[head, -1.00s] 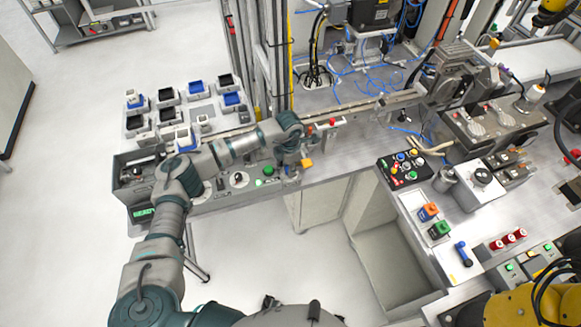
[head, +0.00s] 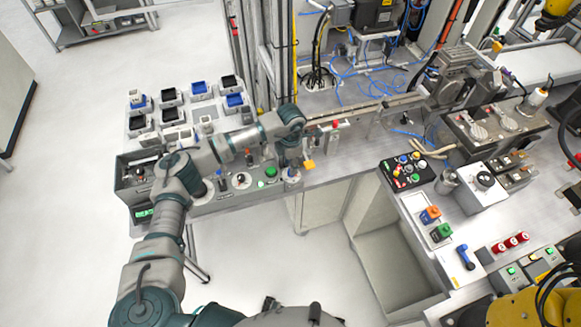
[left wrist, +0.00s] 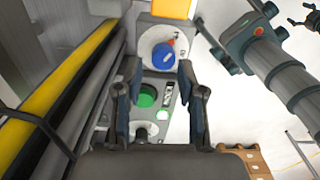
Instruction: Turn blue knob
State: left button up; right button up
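The blue knob (left wrist: 163,55) shows in the left wrist view, on a round white and grey plate at the end of a panel. My left gripper (left wrist: 158,76) is open, with its two dark fingers apart on either side of the line to the knob. The knob lies just beyond the fingertips, and no contact shows. In the head view, my left gripper (head: 291,163) points down over the right end of the grey control panel (head: 215,207). There the gripper largely hides the knob. My right gripper is not in view.
A green button (left wrist: 146,97) and a black-handled switch (left wrist: 143,132) sit beside the knob on the panel. Black and blue bins (head: 200,90) stand behind it. A blue handle (head: 465,256) is on another bench at right. Clear floor lies in front of the panel.

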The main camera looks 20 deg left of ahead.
pick_arm(q)
notch_tip(320, 180, up, 9)
jog(key=shift+r, duration=0.15)
dwell(0.4)
